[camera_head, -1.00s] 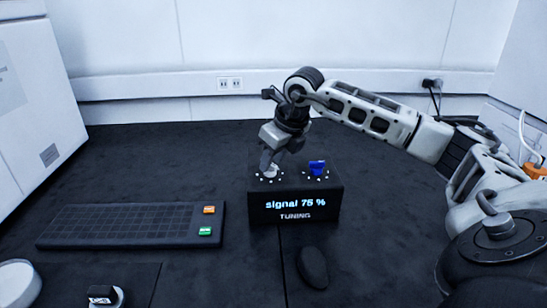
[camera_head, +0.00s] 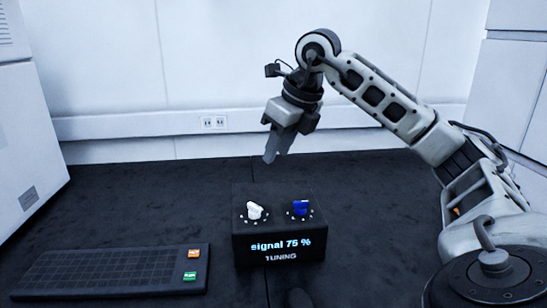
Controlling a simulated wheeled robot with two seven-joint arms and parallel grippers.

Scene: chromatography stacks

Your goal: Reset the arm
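My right arm comes in from the right, and its gripper (camera_head: 271,157) hangs above and behind the black tuning box, pointing down. Its fingers look close together and hold nothing that I can see; how far they are apart cannot be told. The tuning box (camera_head: 280,275) stands on the dark bench and shows "signal 75 %" and "TUNING". A white knob (camera_head: 254,211) is on its top left and a blue knob (camera_head: 300,208) on its top right. The gripper is clear of both knobs. My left gripper is not in view.
A black keyboard-like panel (camera_head: 95,273) with an orange button (camera_head: 192,252) and a green button (camera_head: 190,276) lies at the left. A white cabinet (camera_head: 30,120) stands at the far left. The bench behind the box is clear up to the wall.

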